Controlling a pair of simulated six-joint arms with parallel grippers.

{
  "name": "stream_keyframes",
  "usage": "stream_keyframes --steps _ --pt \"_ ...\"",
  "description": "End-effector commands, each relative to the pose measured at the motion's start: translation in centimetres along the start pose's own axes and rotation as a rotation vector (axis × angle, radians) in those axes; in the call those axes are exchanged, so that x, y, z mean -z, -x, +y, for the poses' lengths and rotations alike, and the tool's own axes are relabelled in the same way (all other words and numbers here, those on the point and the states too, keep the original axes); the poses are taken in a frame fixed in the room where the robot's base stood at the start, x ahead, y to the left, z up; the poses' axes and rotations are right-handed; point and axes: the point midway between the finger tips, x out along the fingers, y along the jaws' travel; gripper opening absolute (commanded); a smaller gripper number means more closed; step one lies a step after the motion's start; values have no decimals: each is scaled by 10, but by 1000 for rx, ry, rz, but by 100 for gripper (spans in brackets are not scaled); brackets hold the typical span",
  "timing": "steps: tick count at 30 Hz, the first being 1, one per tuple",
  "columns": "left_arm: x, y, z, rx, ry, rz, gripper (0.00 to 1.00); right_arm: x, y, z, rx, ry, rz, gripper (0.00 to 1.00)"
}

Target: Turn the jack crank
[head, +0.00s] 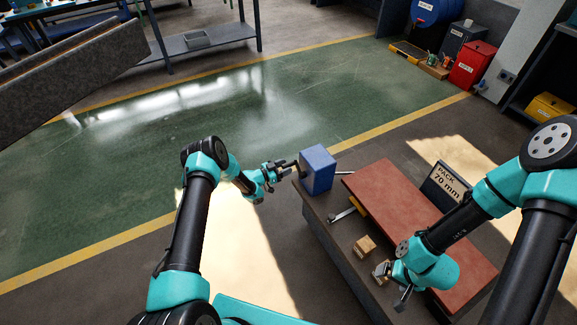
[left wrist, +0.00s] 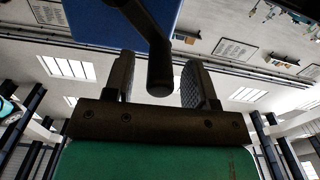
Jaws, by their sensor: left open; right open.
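The jack crank is a dark bent rod with a round grip; in the left wrist view its grip (left wrist: 160,72) stands between my two left fingers. In the head view the crank (head: 298,166) is at the left side of a blue block (head: 317,171), which also fills the top of the left wrist view (left wrist: 95,18). My left gripper (head: 283,173) is open around the grip, with gaps visible on both sides. My right gripper (head: 392,286) is open beside a small wooden block at the bench's near edge; its fingers are partly hidden by the wrist.
A bench (head: 322,222) carries the blue block, a red-brown plate (head: 400,213), a metal lever (head: 345,214) and a wooden block (head: 364,246). The green floor (head: 240,105) left of the bench is clear.

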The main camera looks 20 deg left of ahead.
Motion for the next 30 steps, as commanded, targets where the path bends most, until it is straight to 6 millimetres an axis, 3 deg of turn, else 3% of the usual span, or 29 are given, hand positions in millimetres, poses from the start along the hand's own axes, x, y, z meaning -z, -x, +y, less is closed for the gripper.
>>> stream_keyframes --steps 6,16,30 --pt "0 -20 0 0 0 -1 51 0 0 0 0 0 0 89" --pt "0 -23 0 1 0 0 50 0 0 0 0 0 0 89" --pt "0 -22 0 1 0 0 5 0 0 0 0 0 0 89"
